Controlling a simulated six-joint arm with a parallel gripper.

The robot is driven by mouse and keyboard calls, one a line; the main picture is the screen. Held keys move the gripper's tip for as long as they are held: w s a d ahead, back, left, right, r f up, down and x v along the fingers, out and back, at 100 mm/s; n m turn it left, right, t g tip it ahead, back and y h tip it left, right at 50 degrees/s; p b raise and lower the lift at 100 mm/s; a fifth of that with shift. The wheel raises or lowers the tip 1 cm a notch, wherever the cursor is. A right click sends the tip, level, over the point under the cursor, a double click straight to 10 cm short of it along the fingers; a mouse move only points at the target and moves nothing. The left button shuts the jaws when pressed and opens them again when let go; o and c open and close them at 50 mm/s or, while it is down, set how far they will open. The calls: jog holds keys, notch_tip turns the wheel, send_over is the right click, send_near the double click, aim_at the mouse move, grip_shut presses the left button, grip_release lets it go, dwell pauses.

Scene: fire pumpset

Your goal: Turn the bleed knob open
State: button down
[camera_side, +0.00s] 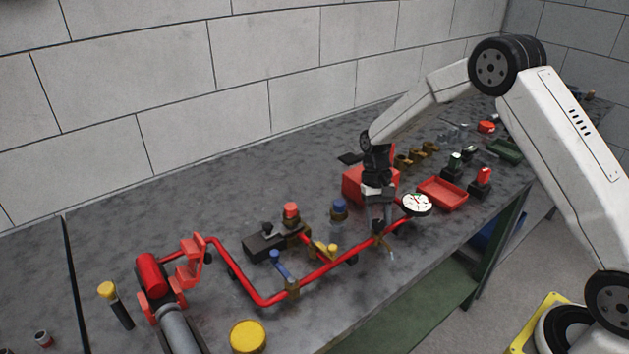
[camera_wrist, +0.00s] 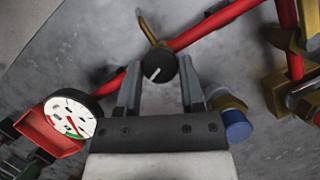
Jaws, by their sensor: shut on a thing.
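The bleed knob (camera_wrist: 160,68) is a small round black knob with a white pointer line, in the upper middle of the wrist view. It sits at the red pipe (camera_wrist: 212,25), beside a curved brass spout (camera_wrist: 148,30). The pointer line slants toward the lower left of the picture. My gripper (camera_wrist: 161,76) has one finger on each side of the knob and is shut on it. In the side view my gripper (camera_side: 378,222) points down at the red pipe (camera_side: 330,268), and the knob is hidden there.
A white-faced gauge (camera_side: 416,203) stands close right of my gripper. A blue-capped fitting (camera_side: 339,208) stands close to its left. A red box (camera_side: 354,184) and a red tray (camera_side: 456,193) are nearby.

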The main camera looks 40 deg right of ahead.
jog(key=shift+n+h, duration=0.4)
jog(key=shift+n, duration=0.7)
jog(key=shift+c, duration=1)
grip_release()
jog(key=shift+w+r, duration=0.1)
jog(key=shift+r, duration=0.05)
jog(key=v, duration=0.7)
jog(key=shift+r, duration=0.25)
jog(key=shift+a, duration=0.1)
